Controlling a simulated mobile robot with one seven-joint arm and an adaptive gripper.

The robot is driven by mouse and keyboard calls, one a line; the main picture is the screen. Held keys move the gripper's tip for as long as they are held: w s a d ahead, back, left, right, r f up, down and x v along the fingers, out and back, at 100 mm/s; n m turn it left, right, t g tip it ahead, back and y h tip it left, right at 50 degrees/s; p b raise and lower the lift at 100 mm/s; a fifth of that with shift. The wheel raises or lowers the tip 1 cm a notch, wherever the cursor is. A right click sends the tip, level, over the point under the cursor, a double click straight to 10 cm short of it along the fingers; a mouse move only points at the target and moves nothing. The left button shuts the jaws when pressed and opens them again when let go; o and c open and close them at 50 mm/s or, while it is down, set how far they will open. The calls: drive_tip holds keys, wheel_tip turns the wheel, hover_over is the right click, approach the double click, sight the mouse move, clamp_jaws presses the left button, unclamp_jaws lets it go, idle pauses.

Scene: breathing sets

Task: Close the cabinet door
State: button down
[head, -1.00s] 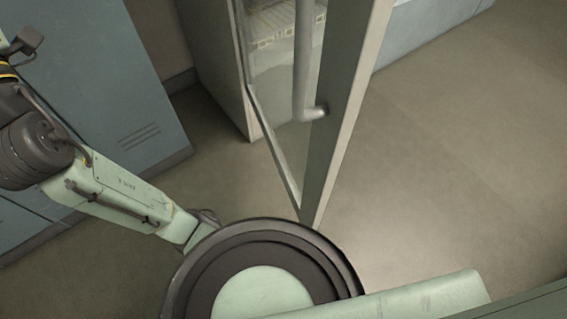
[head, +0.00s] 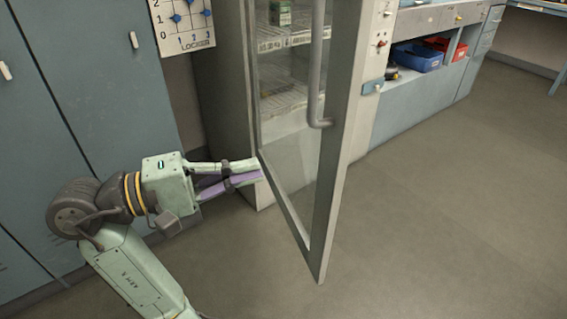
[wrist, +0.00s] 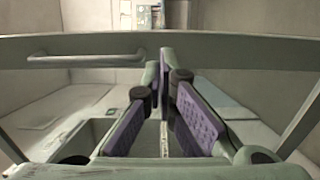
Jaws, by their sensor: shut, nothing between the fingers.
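The cabinet door (head: 336,150) is a pale-framed glass door with a vertical bar handle (head: 316,65). It stands swung open from a tall cabinet (head: 220,95). My gripper (head: 261,170) is shut and empty, with purple finger pads, at the left of the door in the head view. Its tips are close to the lower part of the door frame; I cannot tell whether they touch. In the wrist view the closed fingertips (wrist: 165,62) overlap a pale frame bar (wrist: 225,48), with the handle (wrist: 87,56) to their left.
Blue-grey lockers (head: 85,110) stand close behind my arm at left. A workbench (head: 425,105) with a blue bin (head: 417,57) and a red bin (head: 440,46) is at the right. Shelves (head: 288,100) show through the glass. The floor (head: 430,220) at right is clear.

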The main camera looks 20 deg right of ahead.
sight(338, 147)
drive_tip(key=d, duration=0.9)
drive_tip(key=w+d+p, duration=0.1)
drive_tip(key=d, duration=0.3)
drive_tip(key=shift+d, duration=0.2)
